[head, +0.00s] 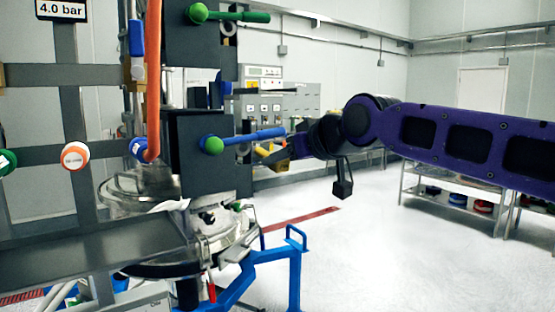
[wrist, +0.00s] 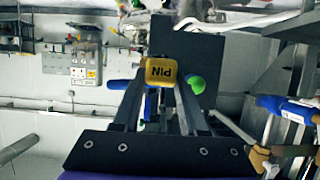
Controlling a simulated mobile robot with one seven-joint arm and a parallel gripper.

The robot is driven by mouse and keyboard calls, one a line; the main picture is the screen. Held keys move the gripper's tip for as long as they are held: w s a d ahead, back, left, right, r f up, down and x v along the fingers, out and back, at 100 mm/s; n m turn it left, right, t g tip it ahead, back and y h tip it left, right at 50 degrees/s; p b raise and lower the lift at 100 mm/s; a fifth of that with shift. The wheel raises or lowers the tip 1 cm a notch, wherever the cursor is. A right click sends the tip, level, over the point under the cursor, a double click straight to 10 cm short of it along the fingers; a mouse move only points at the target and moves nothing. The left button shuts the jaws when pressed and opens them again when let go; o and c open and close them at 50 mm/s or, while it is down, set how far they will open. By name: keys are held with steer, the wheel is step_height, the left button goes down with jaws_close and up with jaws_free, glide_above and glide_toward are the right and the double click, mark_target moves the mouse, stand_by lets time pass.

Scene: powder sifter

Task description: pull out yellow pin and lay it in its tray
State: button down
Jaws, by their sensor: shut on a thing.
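The yellow pin shows in the wrist view as a yellow block (wrist: 164,71) lettered "PIN". My gripper (wrist: 157,80) has its two dark fingers on either side of this block and is shut on it. In the head view my gripper (head: 281,154) is at the right of the lower dark box (head: 208,172), just below its blue handle (head: 258,134). A bit of yellow (head: 262,150) shows at the fingertips there. The pin's shaft is hidden, so I cannot tell whether it is still in its hole. I cannot make out the pin's tray.
A green ball knob (wrist: 196,84) is close beside the pin in the wrist view. A blue tubular frame (head: 296,240) stands below. A grey shelf (head: 90,252) is at the lower left. A rack (head: 455,195) is at the right. The floor between is clear.

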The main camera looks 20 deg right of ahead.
steer(key=shift+s+d, duration=0.3)
steer(key=shift+s, duration=0.7)
steer(key=shift+s+d, duration=0.3)
steer(key=shift+s, duration=0.65)
steer(key=shift+r, duration=0.1)
